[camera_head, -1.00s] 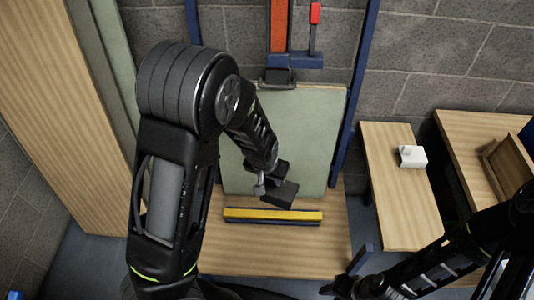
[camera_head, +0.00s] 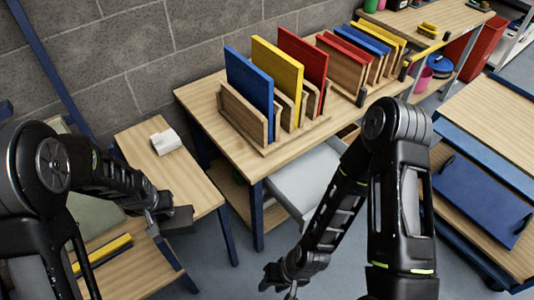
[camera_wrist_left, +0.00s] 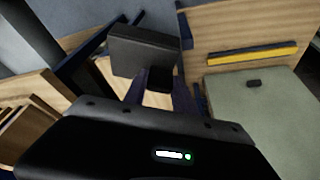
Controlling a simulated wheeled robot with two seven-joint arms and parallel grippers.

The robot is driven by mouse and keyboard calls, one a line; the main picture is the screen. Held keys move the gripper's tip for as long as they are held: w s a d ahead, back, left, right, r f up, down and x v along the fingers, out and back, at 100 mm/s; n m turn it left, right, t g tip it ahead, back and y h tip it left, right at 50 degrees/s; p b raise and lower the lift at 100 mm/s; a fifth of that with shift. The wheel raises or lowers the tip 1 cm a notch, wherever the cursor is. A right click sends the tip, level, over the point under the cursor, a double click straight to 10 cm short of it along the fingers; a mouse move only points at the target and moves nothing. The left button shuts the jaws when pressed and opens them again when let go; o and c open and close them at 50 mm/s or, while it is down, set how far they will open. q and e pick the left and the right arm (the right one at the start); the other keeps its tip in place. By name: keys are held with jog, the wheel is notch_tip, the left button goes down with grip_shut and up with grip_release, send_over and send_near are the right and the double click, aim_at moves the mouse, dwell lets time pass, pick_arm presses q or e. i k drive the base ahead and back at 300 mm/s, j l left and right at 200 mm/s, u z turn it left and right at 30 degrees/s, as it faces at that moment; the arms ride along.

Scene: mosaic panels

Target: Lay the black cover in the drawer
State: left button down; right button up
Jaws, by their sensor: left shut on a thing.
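My left gripper (camera_head: 160,208) is shut on the black cover (camera_head: 178,220), a small dark block, and holds it in the air near the front of the low wooden table. In the left wrist view the cover (camera_wrist_left: 145,52) shows between the fingers as a dark, flat-faced box. A pale grey drawer (camera_head: 302,180) stands pulled out under the middle table, to the right of the cover and apart from it. Its visible inside looks bare. My right gripper (camera_head: 286,276) hangs low near the bottom of the head view, empty as far as I see; its fingers are too small to judge.
Blue, yellow and red panels (camera_head: 277,85) stand in wooden racks on the middle table (camera_head: 205,97). A white block (camera_head: 165,141) lies on the low table (camera_head: 190,180). A yellow bar (camera_head: 102,252) lies at lower left. A blue tray (camera_head: 480,200) is at right. Grey floor is open between.

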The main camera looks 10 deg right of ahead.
aim_at(305, 188)
jog(key=l+z, duration=0.1)
jog(key=l, duration=0.65)
jog(key=l+z, duration=0.1)
jog(key=l, duration=0.6)
jog(key=i+l+z, duration=0.1)
jog(key=l, duration=0.65)
jog(key=i+l, duration=0.1)
jog(key=l, duration=0.65)
jog(key=k+z, duration=0.05)
